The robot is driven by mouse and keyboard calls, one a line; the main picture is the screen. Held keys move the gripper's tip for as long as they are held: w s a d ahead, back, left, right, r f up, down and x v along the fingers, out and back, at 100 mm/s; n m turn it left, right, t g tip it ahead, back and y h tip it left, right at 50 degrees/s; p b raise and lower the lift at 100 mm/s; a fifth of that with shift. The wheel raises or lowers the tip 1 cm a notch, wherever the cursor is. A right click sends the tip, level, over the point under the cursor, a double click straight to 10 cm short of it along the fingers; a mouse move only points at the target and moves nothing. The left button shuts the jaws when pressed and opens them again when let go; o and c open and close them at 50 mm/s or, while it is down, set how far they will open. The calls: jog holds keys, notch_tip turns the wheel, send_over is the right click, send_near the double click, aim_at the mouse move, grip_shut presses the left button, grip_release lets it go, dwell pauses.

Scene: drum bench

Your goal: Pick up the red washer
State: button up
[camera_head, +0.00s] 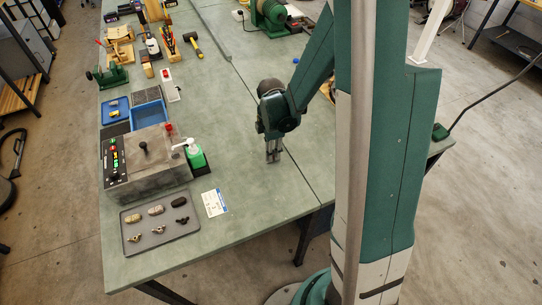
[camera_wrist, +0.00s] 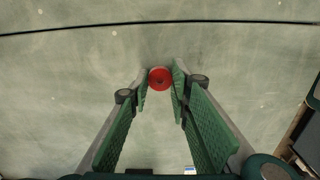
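The red washer (camera_wrist: 160,78) lies on the green bench top (camera_wrist: 60,85) in the wrist view. It is a small red disc with a dark centre. My gripper (camera_wrist: 159,84) is open, with its green-padded fingers on either side of the washer near their tips. A narrow gap shows on each side, and I cannot tell how high the tips are above the bench. In the head view my gripper (camera_head: 273,156) points down at the bench, and the washer is hidden there.
A dark seam (camera_head: 262,108) crosses the bench. The bench around my gripper is clear.

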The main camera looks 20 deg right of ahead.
jog(key=shift+r, duration=0.15)
notch_tip(320, 180, up, 10)
jog(key=p, duration=0.1)
dwell(1.0)
